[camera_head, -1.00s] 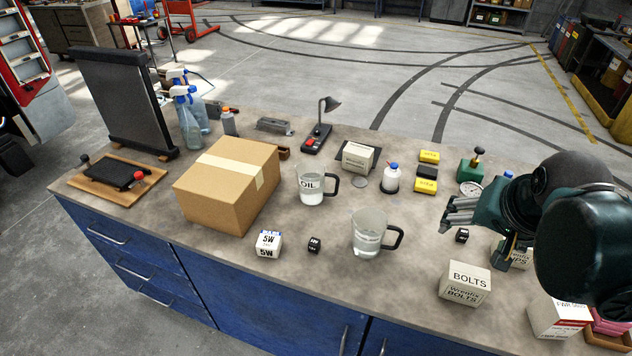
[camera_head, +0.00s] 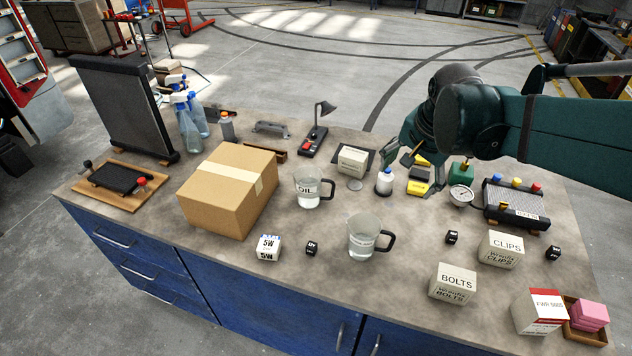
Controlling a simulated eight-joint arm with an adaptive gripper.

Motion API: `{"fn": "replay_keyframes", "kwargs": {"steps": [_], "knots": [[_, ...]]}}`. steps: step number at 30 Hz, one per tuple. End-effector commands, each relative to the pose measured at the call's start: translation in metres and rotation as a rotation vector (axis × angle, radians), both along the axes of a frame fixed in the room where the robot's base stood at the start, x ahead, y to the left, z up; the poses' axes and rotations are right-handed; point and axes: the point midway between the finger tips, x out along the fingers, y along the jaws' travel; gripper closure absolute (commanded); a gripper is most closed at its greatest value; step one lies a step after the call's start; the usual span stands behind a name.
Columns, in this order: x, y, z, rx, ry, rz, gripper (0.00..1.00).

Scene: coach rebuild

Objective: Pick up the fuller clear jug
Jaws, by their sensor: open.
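Two clear jugs with dark handles on their right stand upright on the bench. One clear jug (camera_head: 308,194), marked OIL, is near the box. The other clear jug (camera_head: 362,240) stands closer to the front edge and looks larger. Both hold clear liquid in their lower part; I cannot tell surely which is fuller. My gripper (camera_head: 399,162) is open and empty, above the back of the bench, behind and right of both jugs. It is apart from them. Its fingers are partly hidden by its own dark body.
A cardboard box (camera_head: 229,192) stands left of the OIL jug. A white bottle (camera_head: 384,183) and yellow blocks (camera_head: 418,188) are close below my gripper. A 5W box (camera_head: 269,248), small black cube (camera_head: 311,249) and BOLTS box (camera_head: 453,284) flank the front jug.

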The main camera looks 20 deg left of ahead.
Motion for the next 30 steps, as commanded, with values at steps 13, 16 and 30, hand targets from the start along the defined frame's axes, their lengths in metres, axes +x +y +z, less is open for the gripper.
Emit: {"fn": "replay_keyframes", "kwargs": {"steps": [13, 16, 30], "knots": [[0.043, 0.084, -0.003, 0.021, 0.098, -0.104, 0.30], [0.050, 0.103, -0.007, 0.023, 0.118, -0.131, 0.30], [0.075, 0.197, -0.034, 0.017, 0.209, -0.250, 0.30]]}}
